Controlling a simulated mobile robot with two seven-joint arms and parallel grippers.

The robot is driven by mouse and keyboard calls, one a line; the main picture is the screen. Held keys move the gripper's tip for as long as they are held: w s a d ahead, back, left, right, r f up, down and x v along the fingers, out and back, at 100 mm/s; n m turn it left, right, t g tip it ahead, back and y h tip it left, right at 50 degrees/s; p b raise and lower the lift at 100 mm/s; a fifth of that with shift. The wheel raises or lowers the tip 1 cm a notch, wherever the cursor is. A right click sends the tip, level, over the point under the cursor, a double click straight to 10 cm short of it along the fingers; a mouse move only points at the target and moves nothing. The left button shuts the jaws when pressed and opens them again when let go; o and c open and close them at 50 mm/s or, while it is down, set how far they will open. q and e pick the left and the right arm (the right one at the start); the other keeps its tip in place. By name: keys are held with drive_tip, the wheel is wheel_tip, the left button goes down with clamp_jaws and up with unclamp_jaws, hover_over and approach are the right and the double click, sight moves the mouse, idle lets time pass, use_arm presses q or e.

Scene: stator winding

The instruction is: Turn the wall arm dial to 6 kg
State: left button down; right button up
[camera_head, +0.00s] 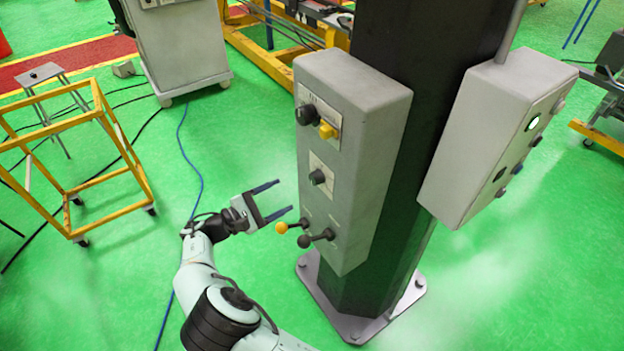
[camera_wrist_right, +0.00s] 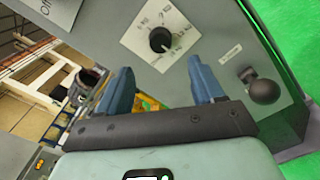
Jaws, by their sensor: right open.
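A grey control box (camera_head: 352,160) on the dark column carries a black dial (camera_head: 318,177) on a white marked plate, midway down its face. The dial also shows in the right wrist view (camera_wrist_right: 160,40), beyond the fingertips; its scale is too small to read. My right gripper (camera_head: 279,198) is open and empty, with its two blue fingers left of the box face and lower than the dial. In the right wrist view the open fingers (camera_wrist_right: 162,78) stand apart, with the dial between and ahead of them. I see no contact with the dial. My left gripper is out of view.
Above are a black knob (camera_head: 307,114) and a yellow knob (camera_head: 328,130). Below are a yellow-ball lever (camera_head: 282,228) and a black-ball lever (camera_head: 304,241), close to the gripper. A second grey box (camera_head: 490,140) is at right.

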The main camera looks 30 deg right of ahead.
sight(312, 180)
drive_tip(key=d, duration=0.7)
drive_tip(key=w+d, duration=0.1)
drive_tip(key=d, duration=0.2)
drive_tip(key=shift+d, duration=0.35)
drive_tip(key=c, duration=1.1)
